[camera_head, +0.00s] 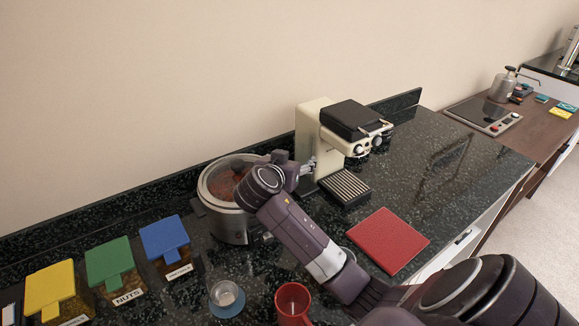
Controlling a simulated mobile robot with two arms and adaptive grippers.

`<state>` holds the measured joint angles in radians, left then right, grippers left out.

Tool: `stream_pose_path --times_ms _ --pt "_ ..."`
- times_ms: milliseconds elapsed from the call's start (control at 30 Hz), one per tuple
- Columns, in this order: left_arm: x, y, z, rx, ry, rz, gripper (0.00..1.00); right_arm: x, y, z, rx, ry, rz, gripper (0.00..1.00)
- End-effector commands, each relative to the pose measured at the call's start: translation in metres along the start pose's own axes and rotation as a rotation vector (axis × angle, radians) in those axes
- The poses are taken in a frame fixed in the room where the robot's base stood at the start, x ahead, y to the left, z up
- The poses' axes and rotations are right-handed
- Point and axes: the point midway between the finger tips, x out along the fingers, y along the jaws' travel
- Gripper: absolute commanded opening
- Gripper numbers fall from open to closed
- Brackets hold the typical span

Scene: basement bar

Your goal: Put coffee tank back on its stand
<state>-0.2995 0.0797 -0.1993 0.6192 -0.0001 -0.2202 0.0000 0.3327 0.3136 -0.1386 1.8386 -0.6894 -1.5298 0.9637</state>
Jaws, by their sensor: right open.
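A cream coffee machine (308,122) with a black top stands upright against the back wall. A drip tray with a metal grille (345,187) lies at its front. I cannot tell for certain which part or vessel is the coffee tank. My right arm reaches in from the lower right, and my right gripper (308,167) is at the lower left side of the machine. Its jaws are open. They are small in view, and I cannot tell whether they touch the machine. My left gripper is not in view.
A silver pot (228,222) with brown contents stands left of my arm, partly hidden by it. Yellow (50,284), green (109,260) and blue (164,236) lidded boxes, a glass (226,293), a red mug (293,301) and a red board (389,240) surround it.

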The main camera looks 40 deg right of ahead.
Motion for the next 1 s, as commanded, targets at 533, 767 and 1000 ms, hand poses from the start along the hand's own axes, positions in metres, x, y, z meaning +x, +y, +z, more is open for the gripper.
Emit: stream_pose_path --times_ms 533,767,1000 --pt "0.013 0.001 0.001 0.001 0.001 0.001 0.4 -0.062 0.0 0.0 -0.001 -0.001 0.001 0.6" --pt "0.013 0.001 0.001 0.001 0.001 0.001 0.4 -0.062 0.0 0.0 0.0 0.0 0.001 0.6" --pt "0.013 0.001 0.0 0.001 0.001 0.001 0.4 -0.061 0.0 0.0 0.0 0.0 0.001 0.6"
